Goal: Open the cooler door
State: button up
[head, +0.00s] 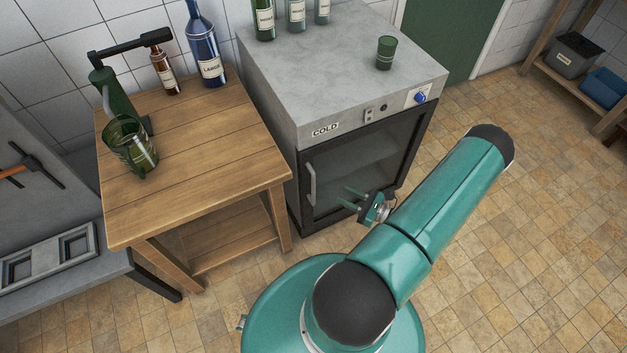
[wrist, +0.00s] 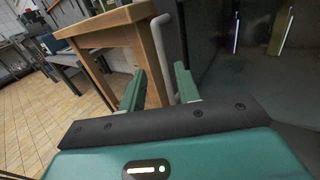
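The cooler (head: 345,75) is a grey-topped cabinet marked COLD, with a dark-framed glass door (head: 365,160) that looks shut. Its pale upright handle (head: 311,184) is on the door's left side. My gripper (head: 342,194) is in front of the door's lower part, right of the handle, with its two green fingers apart and pointing left. In the wrist view the fingers (wrist: 158,85) are open, and the handle (wrist: 164,48) shows in the gap between them, beyond the tips. I cannot see any contact with the handle.
A wooden table (head: 190,140) stands close to the cooler's left, with bottles, a green mug (head: 130,145) and a corking tool. A green cup (head: 386,52) and several bottles stand on the cooler top. Tiled floor (head: 500,230) is free to the right.

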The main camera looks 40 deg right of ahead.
aim_at(314, 181)
jog(key=x, duration=1.2)
jog(key=shift+w+a, duration=0.2)
jog(key=shift+w, duration=0.15)
jog(key=shift+c, duration=0.4)
grip_shut()
